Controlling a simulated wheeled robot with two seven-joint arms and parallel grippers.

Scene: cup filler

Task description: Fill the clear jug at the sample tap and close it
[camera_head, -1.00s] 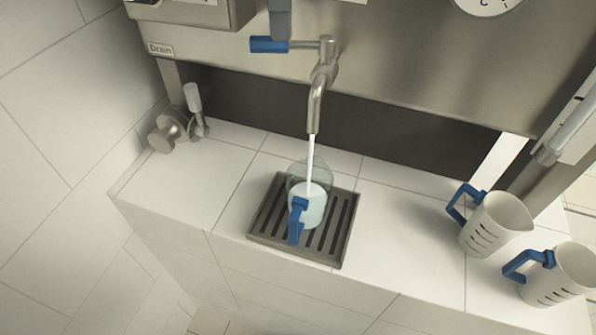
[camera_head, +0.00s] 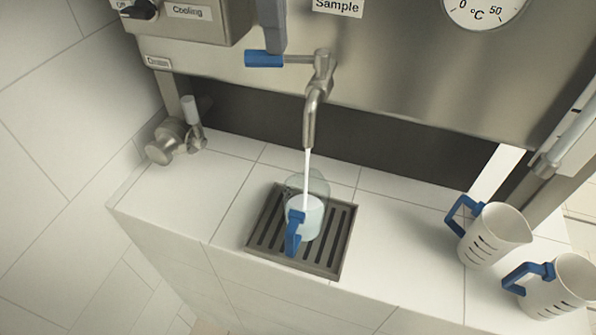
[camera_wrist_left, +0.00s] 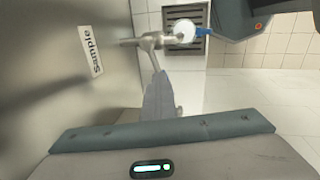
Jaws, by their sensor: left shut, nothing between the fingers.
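The clear jug (camera_head: 318,187) stands upright on the drip grate (camera_head: 345,238) under the sample tap (camera_head: 310,112), its blue handle (camera_head: 292,233) facing the front. A white stream (camera_head: 307,170) runs from the spout into it, and whitish liquid (camera_head: 310,219) fills its lower part. The tap's blue lever (camera_head: 264,59) points left. My left gripper (camera_head: 271,40) is shut and empty, its fingertips at the lever; contact is unclear. In the left wrist view the gripper's fingers (camera_wrist_left: 160,98) reach toward the tap (camera_wrist_left: 152,41), with the jug (camera_wrist_left: 184,32) beyond. My right gripper is not visible.
Two white jugs with blue handles, one farther back (camera_head: 496,236) and one nearer (camera_head: 560,286), stand at the right. A metal valve fitting (camera_head: 172,140) sits at the left. The steel panel (camera_head: 420,70) rises behind. The tiled ledge between grate and white jugs is clear.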

